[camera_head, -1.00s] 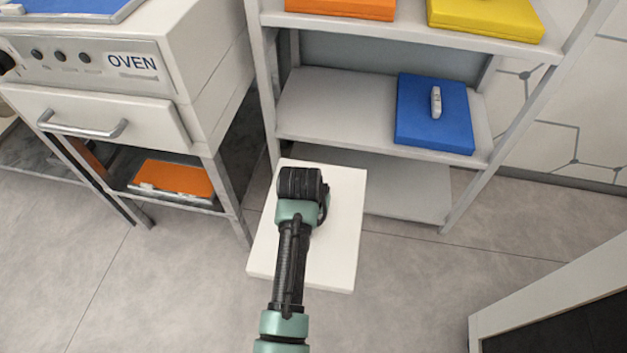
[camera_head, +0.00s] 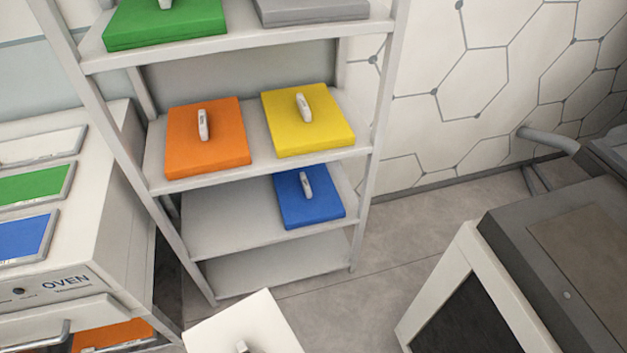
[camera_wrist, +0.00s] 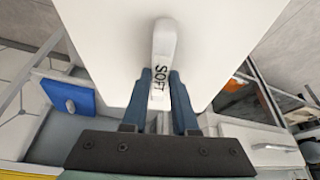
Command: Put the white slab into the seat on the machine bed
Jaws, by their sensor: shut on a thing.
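The white slab (camera_head: 258,318) shows at the bottom of the head view, cut off by the picture edge, with a small handle on it. In the wrist view the slab (camera_wrist: 120,40) fills the upper middle. Its white handle (camera_wrist: 162,62) reads "SOFT". My gripper (camera_wrist: 163,88) is shut on that handle, with one blue finger on each side, and holds the slab above the floor. A grey machine (camera_head: 575,235) stands at the right of the head view and is cut off there. I cannot make out the seat on its bed.
A rack (camera_head: 375,120) holds green, grey, orange (camera_head: 207,150), yellow (camera_head: 315,130) and blue (camera_head: 310,205) slabs. An oven (camera_head: 95,240) stands at left. A white-framed dark panel (camera_head: 465,315) stands before the machine. Bare floor (camera_head: 370,275) lies between rack and panel.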

